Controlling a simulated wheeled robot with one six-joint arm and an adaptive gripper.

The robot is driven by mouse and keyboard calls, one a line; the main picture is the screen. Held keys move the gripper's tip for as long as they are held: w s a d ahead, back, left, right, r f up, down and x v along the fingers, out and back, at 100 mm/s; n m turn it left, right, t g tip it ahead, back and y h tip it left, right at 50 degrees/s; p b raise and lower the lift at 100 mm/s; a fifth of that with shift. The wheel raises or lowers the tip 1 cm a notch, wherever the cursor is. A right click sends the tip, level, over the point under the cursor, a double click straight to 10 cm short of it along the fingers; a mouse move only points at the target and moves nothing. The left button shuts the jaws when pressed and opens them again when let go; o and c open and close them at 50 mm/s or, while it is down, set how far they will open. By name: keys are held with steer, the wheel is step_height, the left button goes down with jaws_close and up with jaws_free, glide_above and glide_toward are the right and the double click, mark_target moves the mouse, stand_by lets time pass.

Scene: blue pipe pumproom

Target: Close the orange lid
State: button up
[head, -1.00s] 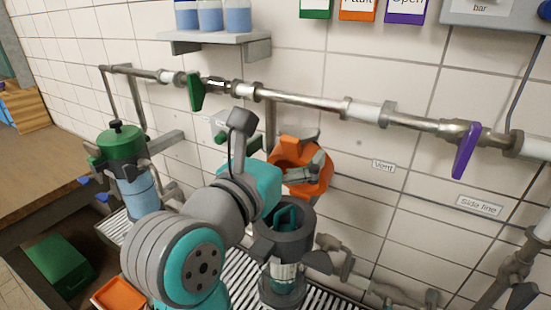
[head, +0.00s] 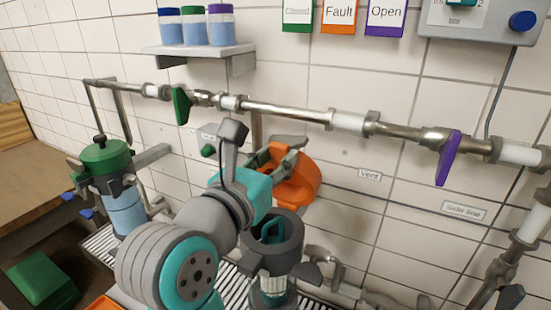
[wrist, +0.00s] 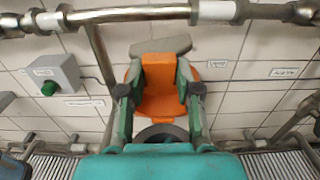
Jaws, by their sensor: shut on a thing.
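The orange lid (head: 308,182) stands tilted up, open, behind and above a dark grey round housing (head: 284,256) with a teal part inside its mouth. In the wrist view the orange lid (wrist: 160,103) fills the space between my fingers. My gripper (wrist: 160,92) is shut on it, one finger at each side. In the head view my gripper (head: 285,166) reaches the lid from the left, and my wrist hides part of the lid's left side. The housing's rim shows dark below the lid in the wrist view.
A pipe with a green handle (head: 181,104) and a purple handle (head: 449,158) runs along the tiled wall above the lid. A green-topped canister (head: 108,158) stands left. A shelf (head: 198,50) holds jars. A grey box with a green button (wrist: 50,88) is on the wall.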

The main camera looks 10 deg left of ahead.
steer(key=s+a+f, duration=0.2)
steer(key=s+f, duration=0.1)
steer(key=s, duration=0.2)
stand_by(0.9)
steer(key=shift+s+r, duration=0.1)
steer(key=shift+s+a+f, duration=0.25)
steer(key=shift+s+f, duration=0.5)
steer(key=shift+f, duration=0.25)
steer(key=shift+s+a+f, duration=0.25)
steer(key=shift+s+f, duration=0.5)
steer(key=shift+f, duration=0.25)
steer(key=shift+s+f, duration=0.1)
steer(key=shift+f, duration=0.05)
